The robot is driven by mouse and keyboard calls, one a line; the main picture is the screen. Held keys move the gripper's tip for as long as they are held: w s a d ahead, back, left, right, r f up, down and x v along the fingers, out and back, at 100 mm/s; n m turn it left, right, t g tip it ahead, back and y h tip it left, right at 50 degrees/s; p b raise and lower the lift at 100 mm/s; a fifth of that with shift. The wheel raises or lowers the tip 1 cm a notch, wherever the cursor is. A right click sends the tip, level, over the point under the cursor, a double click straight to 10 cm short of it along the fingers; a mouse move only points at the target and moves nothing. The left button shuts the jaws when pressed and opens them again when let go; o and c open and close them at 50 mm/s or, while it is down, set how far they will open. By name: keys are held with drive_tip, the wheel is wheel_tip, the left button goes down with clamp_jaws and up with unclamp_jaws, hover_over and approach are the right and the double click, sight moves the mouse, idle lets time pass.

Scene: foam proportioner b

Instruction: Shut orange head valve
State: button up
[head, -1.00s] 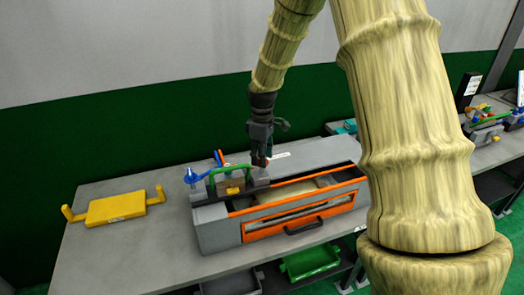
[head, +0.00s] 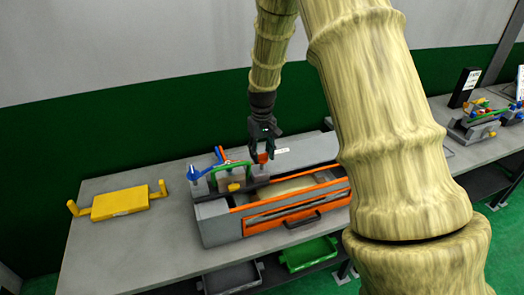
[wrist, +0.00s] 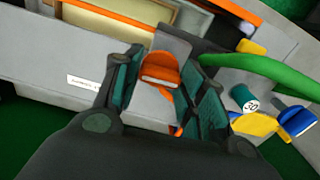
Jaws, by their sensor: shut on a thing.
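The machine is a grey box with an orange-framed front (head: 290,203) on the bench. A small orange valve handle (head: 262,158) stands on the grey block at its top. My gripper (head: 263,150) comes down over this handle from above. In the wrist view the orange handle (wrist: 160,70) sits between the dark, teal-padded fingers (wrist: 163,88), and the gripper is shut on it. The finger contact is partly hidden from the head camera. A green bar (wrist: 255,65) and a blue lever (wrist: 297,120) lie to the right in the wrist view.
A yellow tray with two upright handles (head: 120,203) lies on the bench at left. A green bin (head: 308,254) and a grey bin (head: 232,278) sit below. Another valve set (head: 478,122) stands on the bench at right. Bare bench lies between tray and machine.

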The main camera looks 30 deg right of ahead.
sight(262, 153)
drive_tip(key=shift+w+r+m, duration=0.1)
drive_tip(key=shift+w+m, duration=0.05)
drive_tip(key=shift+m, duration=0.25)
drive_tip(key=o, duration=1)
wheel_tip(262, 153, up, 12)
idle(0.3)
idle(0.5)
